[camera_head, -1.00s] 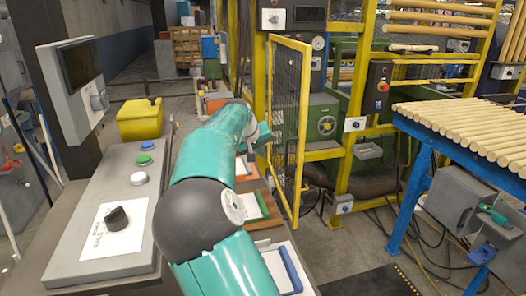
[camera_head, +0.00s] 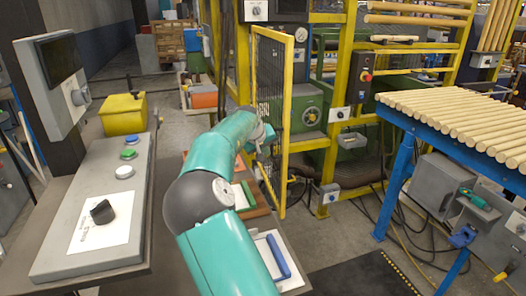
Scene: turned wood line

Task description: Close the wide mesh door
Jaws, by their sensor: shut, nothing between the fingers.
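The wide mesh door (camera_head: 287,120) has a yellow frame with dark wire mesh. It stands ajar, its free edge swung out toward me from the yellow machine frame (camera_head: 243,60). My teal arm reaches forward from the lower middle. My gripper (camera_head: 266,137) is at the end, on the left side of the door, overlapping the mesh at mid height. It is small in view and holds nothing. I cannot tell whether it touches the mesh. The arm's wrist hides part of the door's hinge side.
A control desk (camera_head: 95,205) with buttons and a knob is on the left, with a yellow bin (camera_head: 122,115) behind it. A blue rack (camera_head: 400,185) of wooden rods stands right. Floor between door and rack is mostly open.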

